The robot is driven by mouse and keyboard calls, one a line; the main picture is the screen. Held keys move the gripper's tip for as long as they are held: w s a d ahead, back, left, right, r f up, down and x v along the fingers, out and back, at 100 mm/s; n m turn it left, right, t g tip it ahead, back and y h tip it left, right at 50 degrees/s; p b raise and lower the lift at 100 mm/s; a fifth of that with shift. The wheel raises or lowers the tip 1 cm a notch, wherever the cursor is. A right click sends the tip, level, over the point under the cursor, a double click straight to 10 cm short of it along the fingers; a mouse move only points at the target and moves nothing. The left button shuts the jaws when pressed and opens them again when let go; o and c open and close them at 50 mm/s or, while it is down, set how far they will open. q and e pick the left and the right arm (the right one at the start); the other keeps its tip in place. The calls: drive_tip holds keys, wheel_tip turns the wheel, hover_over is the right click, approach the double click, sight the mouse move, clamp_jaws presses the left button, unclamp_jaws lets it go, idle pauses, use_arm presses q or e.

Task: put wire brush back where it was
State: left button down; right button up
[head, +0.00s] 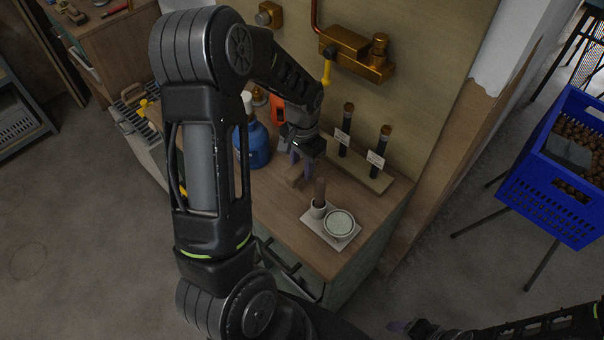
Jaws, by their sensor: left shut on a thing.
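My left gripper (300,162) reaches down over the wooden cabinet top (275,208), in front of the wall. It is shut on the wire brush (296,182), of which a small tan wooden part shows below the fingers. The rest of the brush is hidden by the gripper, and I cannot tell whether it touches the top. My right gripper (402,327) is low at the bottom edge, away from the cabinet; its jaw opening is not clear.
A white tray (318,226) holds a small cup (318,209) with a brown-handled item and a round bowl (340,223). Behind, a wooden rack (365,178) holds two labelled dark tubes. A blue bottle (254,145) stands left. A blue crate (545,195) is at right.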

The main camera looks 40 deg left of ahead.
sight(302, 175)
use_arm(q)
drive_tip(key=shift+f, duration=1.85)
drive_tip(key=shift+f, duration=0.15)
drive_tip(key=c, duration=1)
unclamp_jaws()
wheel_tip(302, 175, up, 12)
drive_tip(key=shift+w+r, duration=0.1)
drive_tip(key=shift+r, duration=0.05)
